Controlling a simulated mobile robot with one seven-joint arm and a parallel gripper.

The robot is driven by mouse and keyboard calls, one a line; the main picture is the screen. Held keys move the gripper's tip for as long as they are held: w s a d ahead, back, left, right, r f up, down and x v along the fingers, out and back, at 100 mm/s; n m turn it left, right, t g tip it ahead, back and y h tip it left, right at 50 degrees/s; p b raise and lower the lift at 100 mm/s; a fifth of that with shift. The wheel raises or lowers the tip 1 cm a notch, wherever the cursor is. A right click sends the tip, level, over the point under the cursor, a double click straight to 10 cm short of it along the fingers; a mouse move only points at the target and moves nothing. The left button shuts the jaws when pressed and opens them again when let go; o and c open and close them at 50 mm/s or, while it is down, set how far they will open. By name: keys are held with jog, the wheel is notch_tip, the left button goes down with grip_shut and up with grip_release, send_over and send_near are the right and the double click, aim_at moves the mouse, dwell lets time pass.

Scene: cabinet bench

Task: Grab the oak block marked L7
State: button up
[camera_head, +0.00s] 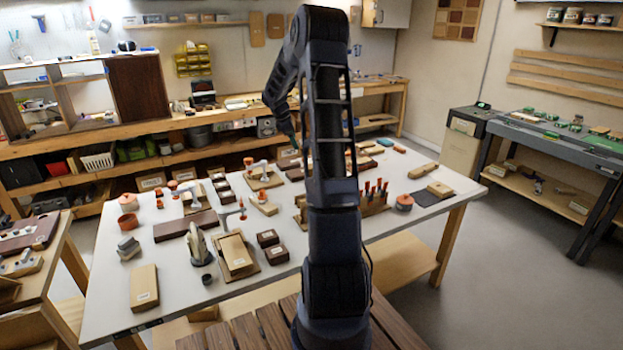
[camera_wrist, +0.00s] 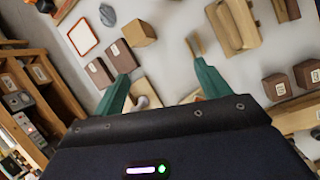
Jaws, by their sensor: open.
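Several light, oak-like blocks lie on the white table (camera_head: 110,270), but I cannot read L7 on any of them. In the head view, one labelled light block (camera_head: 144,287) lies at the front left corner. In the wrist view, a light block (camera_wrist: 139,33) sits beside two dark labelled blocks (camera_wrist: 98,73), beyond my fingers. My gripper (camera_wrist: 162,82) is open, with its green fingers apart and nothing seen held between them. In the head view it hangs above the back of the table, partly hidden by my arm.
A tool holder with orange-handled tools (camera_head: 372,200) stands right of my arm. A wooden bench (camera_head: 170,155) runs along the back wall. The table's right front area is fairly clear.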

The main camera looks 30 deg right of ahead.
jog(key=shift+w+d+f+n+g, duration=0.15)
jog(key=shift+w+d+f+n, duration=0.65)
jog(key=shift+d+f, duration=2.15)
jog(key=shift+w+d+f+n+g, duration=0.15)
jog(key=shift+w+d+f, duration=1.25)
jog(key=shift+f, duration=3.1)
jog(key=shift+w+d+f+n+g, duration=0.1)
jog(key=shift+w+d+f+n, duration=0.7)
jog(key=shift+d+f, duration=2.15)
jog(key=shift+w+a+f+m, duration=0.25)
jog(key=shift+a+f, duration=0.45)
jog(key=shift+a, duration=0.15)
jog(key=c, duration=1.2)
